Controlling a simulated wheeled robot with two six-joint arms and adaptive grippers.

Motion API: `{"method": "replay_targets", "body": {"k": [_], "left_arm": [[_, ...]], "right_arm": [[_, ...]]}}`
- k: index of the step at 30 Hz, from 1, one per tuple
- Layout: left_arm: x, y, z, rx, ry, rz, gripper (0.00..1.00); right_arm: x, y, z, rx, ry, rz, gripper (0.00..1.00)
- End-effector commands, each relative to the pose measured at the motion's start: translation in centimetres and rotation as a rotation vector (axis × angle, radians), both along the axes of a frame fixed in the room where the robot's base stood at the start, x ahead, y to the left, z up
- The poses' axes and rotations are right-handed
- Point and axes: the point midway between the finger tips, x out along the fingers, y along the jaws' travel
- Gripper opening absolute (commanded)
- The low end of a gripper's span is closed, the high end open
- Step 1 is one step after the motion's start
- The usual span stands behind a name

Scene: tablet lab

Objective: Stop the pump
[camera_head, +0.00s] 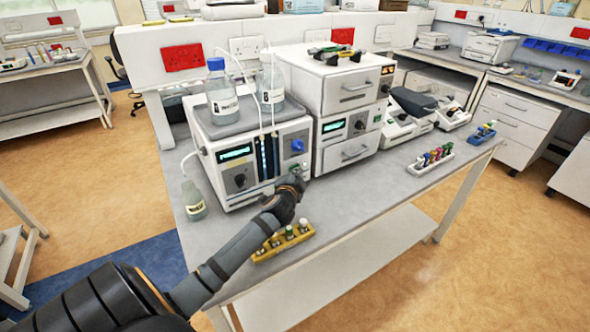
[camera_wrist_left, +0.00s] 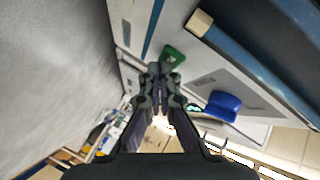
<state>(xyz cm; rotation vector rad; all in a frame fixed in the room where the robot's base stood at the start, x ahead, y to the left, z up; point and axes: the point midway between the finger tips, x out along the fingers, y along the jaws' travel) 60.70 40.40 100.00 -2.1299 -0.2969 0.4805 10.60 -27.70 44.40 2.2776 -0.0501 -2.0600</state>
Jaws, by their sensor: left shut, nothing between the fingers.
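The pump unit (camera_head: 222,172) is a pale box at the left of the instrument stack. Its front has a lit display (camera_head: 235,154), a black knob (camera_head: 240,181) and a blue knob (camera_head: 297,145). The wrist view shows the blue knob (camera_wrist_left: 223,105) and a green control (camera_wrist_left: 173,58) on the pale front panel. My left gripper (camera_head: 298,178) is shut and empty in front of the panel's lower right. In the wrist view, its fingertips (camera_wrist_left: 160,70) are close beside the green control; I cannot tell whether they touch. My right gripper is in neither view.
Bottles, including a blue-capped one (camera_head: 222,95), stand on the pump unit, with tubing down its front. A small bottle (camera_head: 193,200) stands at its left. A yellow vial rack (camera_head: 283,243) lies beside my forearm near the bench's front edge.

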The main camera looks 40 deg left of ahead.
Motion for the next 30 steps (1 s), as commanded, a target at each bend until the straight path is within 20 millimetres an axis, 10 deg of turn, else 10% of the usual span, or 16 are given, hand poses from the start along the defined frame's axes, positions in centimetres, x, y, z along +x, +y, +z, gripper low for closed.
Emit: {"method": "replay_targets", "body": {"k": [30], "left_arm": [[-1.2,-3.0,0.1,-0.004,-0.001,0.0,0.0]], "right_arm": [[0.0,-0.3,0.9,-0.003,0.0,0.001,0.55]]}}
